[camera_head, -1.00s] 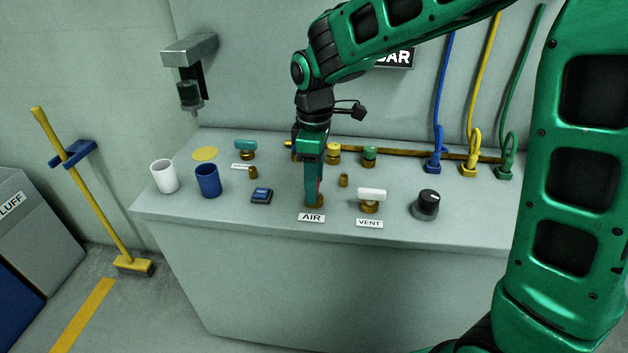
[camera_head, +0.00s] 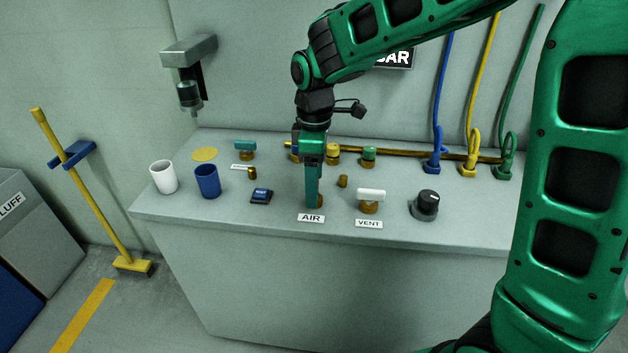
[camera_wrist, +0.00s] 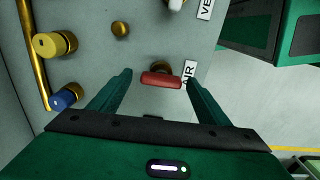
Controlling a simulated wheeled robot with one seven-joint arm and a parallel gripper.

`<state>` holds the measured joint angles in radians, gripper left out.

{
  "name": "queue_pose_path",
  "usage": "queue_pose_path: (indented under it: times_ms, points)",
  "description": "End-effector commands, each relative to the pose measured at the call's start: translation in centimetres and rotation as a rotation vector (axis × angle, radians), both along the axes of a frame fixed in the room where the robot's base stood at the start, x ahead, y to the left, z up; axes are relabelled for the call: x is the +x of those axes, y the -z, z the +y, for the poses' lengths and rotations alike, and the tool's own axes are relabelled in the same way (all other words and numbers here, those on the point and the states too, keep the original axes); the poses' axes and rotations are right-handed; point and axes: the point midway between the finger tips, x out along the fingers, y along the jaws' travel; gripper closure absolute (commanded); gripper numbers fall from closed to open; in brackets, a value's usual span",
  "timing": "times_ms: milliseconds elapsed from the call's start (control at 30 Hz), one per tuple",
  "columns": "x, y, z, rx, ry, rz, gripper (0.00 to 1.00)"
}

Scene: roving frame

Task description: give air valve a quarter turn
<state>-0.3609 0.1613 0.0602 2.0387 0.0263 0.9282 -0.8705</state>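The air valve has a red bar handle (camera_wrist: 161,80), seen in the wrist view beside the AIR label (camera_head: 311,217). The bar points towards the bench's front edge. In the head view my gripper hides the bar, and only a bit of the brass base (camera_head: 320,201) shows. My gripper (camera_head: 313,204) points straight down over the valve. In the wrist view its two fingers (camera_wrist: 158,76) are apart, one off each end of the bar. A gap shows at the left end; the right fingertip is very close, and contact cannot be told.
A small blue device (camera_head: 261,196), a blue cup (camera_head: 207,181) and a white cup (camera_head: 164,177) stand left. A brass pipe (camera_head: 400,152) runs behind.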

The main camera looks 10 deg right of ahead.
Motion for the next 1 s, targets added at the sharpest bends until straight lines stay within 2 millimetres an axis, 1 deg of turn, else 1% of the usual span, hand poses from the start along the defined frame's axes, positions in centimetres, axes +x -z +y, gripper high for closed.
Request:
queue_pose_path:
  times_ms: [133,233,367,600,700,833,1000]
  points:
    - [0.0,-0.2,0.1,0.000,-0.001,0.000,0.30]
    - [0.0,-1.0,0.1,0.001,-0.001,0.000,0.30]
    - [0.0,-3.0,0.1,0.001,-0.001,-0.003,0.30]
    - [0.1,-7.5,0.0,0.002,0.000,-0.002,0.30]
    - [0.1,-9.0,0.0,0.001,0.000,-0.001,0.30]
    - [0.1,-10.2,0.0,0.000,0.000,0.000,0.30]
    - [0.1,-10.7,0.0,0.000,0.000,0.001,0.30]
